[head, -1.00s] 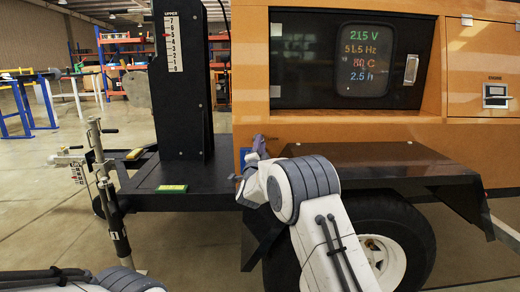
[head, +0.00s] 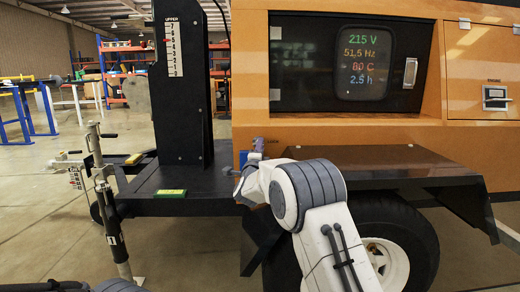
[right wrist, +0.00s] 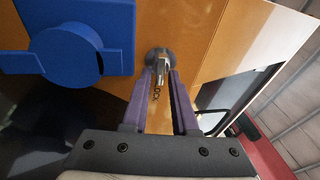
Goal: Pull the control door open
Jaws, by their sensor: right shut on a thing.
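A black control panel (head: 310,88) with a lit readout window (head: 362,58) and a silver handle (head: 410,72) sits recessed in the orange cabinet. My right gripper (right wrist: 161,72) has its purple fingers closed around a small metal latch (right wrist: 160,57) on the orange surface, with lettering like "LOCK" beside it. In the head view my right gripper (head: 252,150) is at the cabinet's lower left corner, mostly hidden by my arm. I cannot tell which panel the latch belongs to. My left gripper is out of view; only part of that arm shows.
A blue box-like part (right wrist: 70,50) is close to my right fingers. Below the cabinet are a black fender (head: 375,162) and a wheel (head: 390,235). A black mast (head: 183,80) with a scale stands left, above the trailer's tow bar.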

